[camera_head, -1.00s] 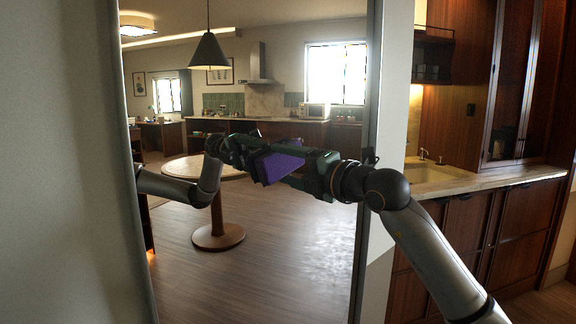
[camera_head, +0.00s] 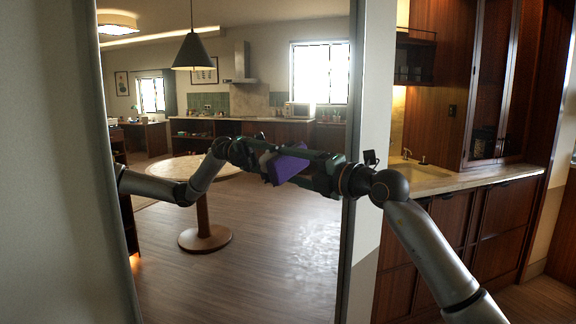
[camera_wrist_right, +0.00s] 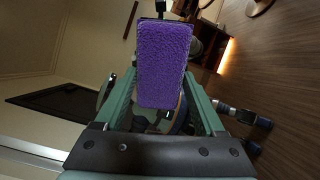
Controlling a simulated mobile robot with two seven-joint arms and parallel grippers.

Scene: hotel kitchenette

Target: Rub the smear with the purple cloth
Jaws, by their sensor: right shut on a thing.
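The purple cloth (camera_head: 287,166) is a thick pad in my right gripper (camera_head: 298,172), which is shut on it. In the right wrist view the cloth (camera_wrist_right: 164,62) stands out between the green fingers (camera_wrist_right: 160,108). The smear (camera_head: 306,250) looks like a pale, patchy haze low on the right part of a tall mirror-like pane (camera_head: 255,285). The cloth is above and slightly left of it in the head view. I cannot tell whether the cloth touches the pane. A second arm (camera_head: 203,178) at left looks like my right arm's reflection. My left gripper does not show.
The pane has a dark upright frame (camera_head: 349,270) at its right edge. A round table (camera_head: 205,238) and a kitchen show in the pane. A counter with a sink (camera_head: 425,180) and wood cabinets stands at right. A plain wall (camera_head: 45,160) fills the left.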

